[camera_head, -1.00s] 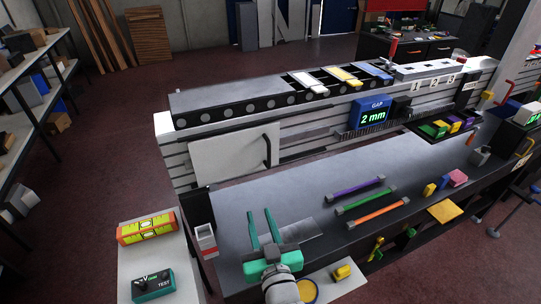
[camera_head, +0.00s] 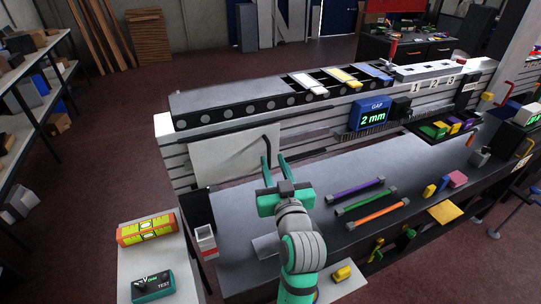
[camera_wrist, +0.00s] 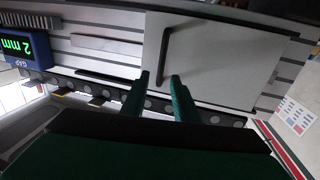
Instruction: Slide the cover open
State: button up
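The cover is a pale grey panel (camera_head: 225,160) on the slatted front of the machine, at its left end. It has a dark bar handle (camera_head: 268,148) near its right edge. My gripper (camera_head: 273,165) is open, with its two green fingers pointing at the handle. In the wrist view the cover (camera_wrist: 215,55) fills the upper middle, and the handle (camera_wrist: 164,52) stands just beyond the fingertips (camera_wrist: 160,76). The fingers look apart from the handle and hold nothing. Part of the cover's lower right is hidden behind my fingers in the head view.
A blue gap display (camera_head: 371,113) reading 2 mm sits right of the cover. Purple, green and orange rods lie on the grey bench (camera_head: 330,240). A dark upright box (camera_head: 197,208) stands at the bench's left end.

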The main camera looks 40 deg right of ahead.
aim_at(269, 153)
jog(key=shift+x, duration=1.95)
grip_shut()
